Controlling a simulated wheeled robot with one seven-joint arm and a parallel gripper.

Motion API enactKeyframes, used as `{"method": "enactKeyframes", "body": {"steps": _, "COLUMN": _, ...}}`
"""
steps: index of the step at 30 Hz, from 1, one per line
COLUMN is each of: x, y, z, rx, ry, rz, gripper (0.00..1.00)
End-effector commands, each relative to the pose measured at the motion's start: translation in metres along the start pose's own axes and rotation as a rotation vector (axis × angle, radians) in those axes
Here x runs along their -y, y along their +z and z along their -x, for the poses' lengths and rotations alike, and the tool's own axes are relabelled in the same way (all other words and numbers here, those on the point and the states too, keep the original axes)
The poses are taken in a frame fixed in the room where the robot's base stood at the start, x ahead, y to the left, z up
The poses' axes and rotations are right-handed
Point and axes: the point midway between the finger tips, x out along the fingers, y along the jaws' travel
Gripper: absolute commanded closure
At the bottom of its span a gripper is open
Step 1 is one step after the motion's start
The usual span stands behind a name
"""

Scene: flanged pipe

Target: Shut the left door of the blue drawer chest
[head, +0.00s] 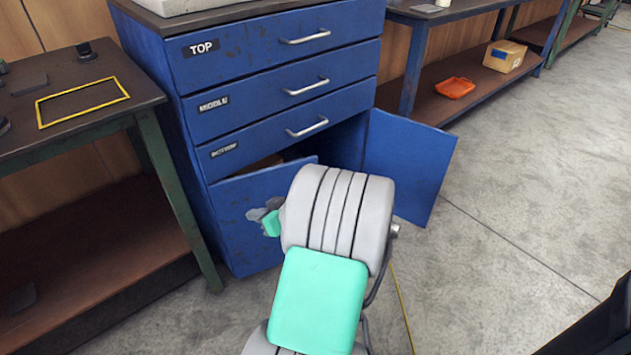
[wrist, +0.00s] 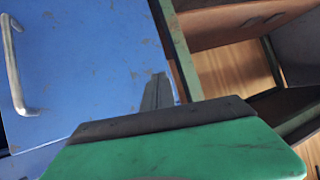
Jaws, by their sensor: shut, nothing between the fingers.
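The blue drawer chest (head: 185,130) stands ahead, with three drawers marked top, middle and bottom above a cupboard. Its left door (head: 240,225) is ajar: its top edge stands out from the front and a dark gap shows above it. My arm hides its right part. My gripper (head: 258,213) is at the outer face of the left door, partly hidden by my arm. In the wrist view, my shut, empty fingers (wrist: 157,92) lie against or just in front of a blue panel (wrist: 90,70) with a silver handle (wrist: 15,65); I cannot tell if they touch.
The right door (head: 405,165) stands wide open. A workbench (head: 75,100) with green legs is close on the left. Another bench (head: 480,15) with an orange tray (head: 455,88) and a cardboard box (head: 505,56) is behind right. Floor (head: 520,190) at right is clear.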

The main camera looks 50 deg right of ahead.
Motion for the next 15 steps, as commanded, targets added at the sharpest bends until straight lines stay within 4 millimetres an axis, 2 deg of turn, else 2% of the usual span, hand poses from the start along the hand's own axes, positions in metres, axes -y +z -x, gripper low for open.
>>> {"method": "enactKeyframes", "body": {"steps": 1, "x": -0.041, "y": 0.02, "z": 0.015, "rx": -0.113, "ry": 0.089, "rz": -0.031, "gripper": 1.0}}
{"method": "enactKeyframes", "body": {"steps": 3, "x": -0.085, "y": 0.032, "z": 0.047, "rx": -0.267, "ry": 0.218, "rz": -0.039, "gripper": 1.0}}
{"method": "enactKeyframes", "body": {"steps": 6, "x": -0.128, "y": 0.05, "z": 0.096, "rx": -0.428, "ry": 0.397, "rz": -0.043, "gripper": 1.0}}
{"method": "enactKeyframes", "body": {"steps": 9, "x": -0.148, "y": 0.061, "z": 0.131, "rx": -0.517, "ry": 0.517, "rz": -0.044, "gripper": 1.0}}
{"method": "enactKeyframes", "body": {"steps": 10, "x": -0.151, "y": 0.063, "z": 0.137, "rx": -0.53, "ry": 0.537, "rz": -0.043, "gripper": 1.0}}
{"method": "enactKeyframes", "body": {"steps": 12, "x": -0.155, "y": 0.064, "z": 0.144, "rx": -0.547, "ry": 0.562, "rz": -0.043, "gripper": 1.0}}
{"method": "enactKeyframes", "body": {"steps": 15, "x": -0.157, "y": 0.06, "z": 0.142, "rx": -0.55, "ry": 0.561, "rz": -0.042, "gripper": 1.0}}
